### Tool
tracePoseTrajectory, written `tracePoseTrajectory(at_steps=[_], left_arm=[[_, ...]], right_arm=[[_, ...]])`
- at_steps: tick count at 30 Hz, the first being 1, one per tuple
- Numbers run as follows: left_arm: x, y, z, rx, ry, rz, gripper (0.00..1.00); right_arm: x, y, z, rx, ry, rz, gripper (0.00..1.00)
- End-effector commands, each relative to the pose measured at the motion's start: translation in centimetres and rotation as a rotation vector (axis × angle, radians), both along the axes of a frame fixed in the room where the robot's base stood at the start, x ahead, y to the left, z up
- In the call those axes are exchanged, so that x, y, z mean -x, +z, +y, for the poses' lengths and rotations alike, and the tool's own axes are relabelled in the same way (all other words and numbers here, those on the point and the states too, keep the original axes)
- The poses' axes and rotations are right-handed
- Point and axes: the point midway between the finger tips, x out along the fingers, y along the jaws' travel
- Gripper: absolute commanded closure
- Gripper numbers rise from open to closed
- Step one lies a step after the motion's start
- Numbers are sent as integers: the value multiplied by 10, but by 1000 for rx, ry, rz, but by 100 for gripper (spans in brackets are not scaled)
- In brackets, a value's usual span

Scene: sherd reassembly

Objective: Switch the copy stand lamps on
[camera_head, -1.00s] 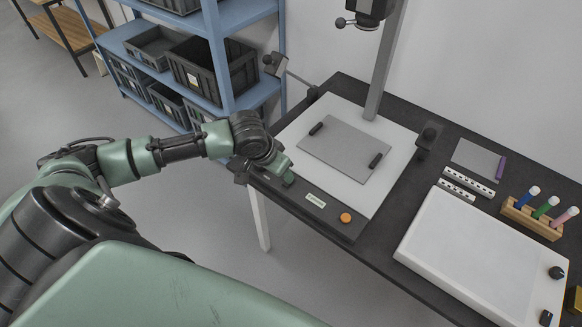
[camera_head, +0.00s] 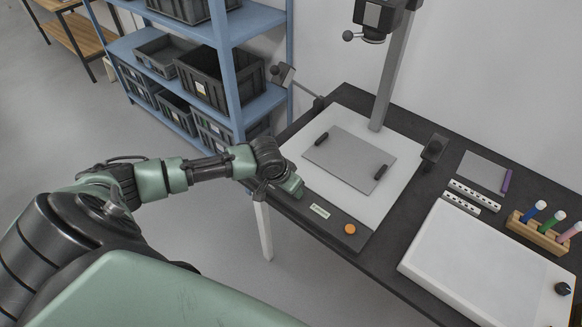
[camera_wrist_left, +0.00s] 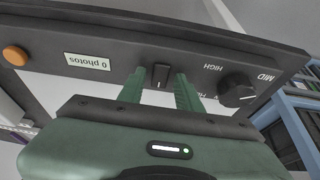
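The copy stand (camera_head: 405,190) has a white baseboard with a dark control panel along its front edge. In the left wrist view the panel carries a small black rocker switch (camera_wrist_left: 160,77), a round knob (camera_wrist_left: 237,92) marked HIGH and MID, a display (camera_wrist_left: 87,61) reading "0 photos", and an orange button (camera_wrist_left: 15,55). My left gripper (camera_head: 297,190) is at the panel's left end. Its two open fingers (camera_wrist_left: 160,92) stand on either side of the switch; contact cannot be told. One lamp (camera_head: 284,75) is left of the board, another (camera_head: 434,149) right. No glow shows.
A grey plate (camera_head: 348,160) with two dark bars lies on the baseboard. The column with its camera (camera_head: 378,18) rises behind. A white light box (camera_head: 480,255), scale bars (camera_head: 472,194) and a pen rack (camera_head: 540,232) are to the right. A blue shelf (camera_head: 235,80) with crates stands at left.

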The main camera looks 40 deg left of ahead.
Motion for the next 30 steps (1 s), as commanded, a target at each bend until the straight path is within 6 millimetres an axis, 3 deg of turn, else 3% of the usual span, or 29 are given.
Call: tracePoseTrajectory(at_steps=[1,3,8,18,30], left_arm=[[0,0,0,0,0,0,83],[0,0,0,0,0,0,100],[0,1,0,0,1,4,100],[-10,6,-1,-18,8,245,100],[-12,2,0,-32,2,402,100]], right_arm=[[0,0,0,0,0,1,100],[1,0,0,0,0,1,100],[1,2,0,-1,0,2,100],[3,40,1,0,0,4,100],[2,41,1,0,-1,3,100]])
